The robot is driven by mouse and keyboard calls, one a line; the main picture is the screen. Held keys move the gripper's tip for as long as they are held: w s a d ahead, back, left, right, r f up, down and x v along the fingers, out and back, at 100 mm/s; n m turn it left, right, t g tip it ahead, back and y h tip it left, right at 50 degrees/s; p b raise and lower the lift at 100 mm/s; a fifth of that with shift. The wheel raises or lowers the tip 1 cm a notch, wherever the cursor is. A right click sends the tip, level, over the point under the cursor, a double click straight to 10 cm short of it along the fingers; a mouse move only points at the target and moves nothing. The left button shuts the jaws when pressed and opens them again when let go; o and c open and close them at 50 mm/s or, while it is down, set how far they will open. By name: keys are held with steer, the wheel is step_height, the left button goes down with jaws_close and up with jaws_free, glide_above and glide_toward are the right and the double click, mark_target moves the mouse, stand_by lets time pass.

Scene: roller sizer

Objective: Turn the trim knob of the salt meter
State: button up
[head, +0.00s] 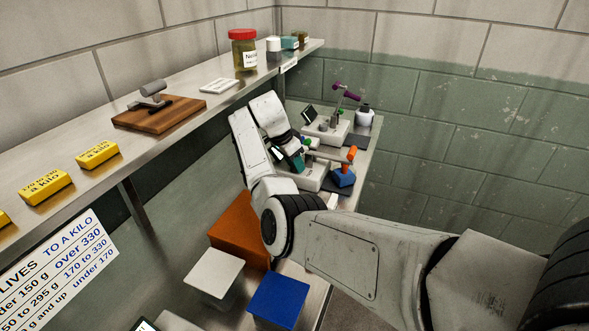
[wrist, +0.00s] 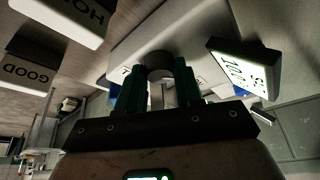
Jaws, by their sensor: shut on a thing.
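In the wrist view, the salt meter (wrist: 150,32) is a pale box, with a lit tilted display (wrist: 245,67) to the right showing partly legible text. Its round grey trim knob (wrist: 160,72) sits between the two dark green fingers of my gripper (wrist: 161,85), which is shut on it. In the head view, my gripper (head: 297,160) reaches down at the far bench. My wrist and hand hide the knob there, and the contact cannot be seen from that side.
A blue holder (head: 342,177) with an orange-topped handle stands right of my gripper. A steel shelf (head: 190,125) runs along the left, carrying a red-lidded jar (head: 243,52).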

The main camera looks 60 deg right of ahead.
steer(key=shift+r, duration=0.1)
steer(key=o, duration=1)
steer(key=shift+p, duration=0.4)
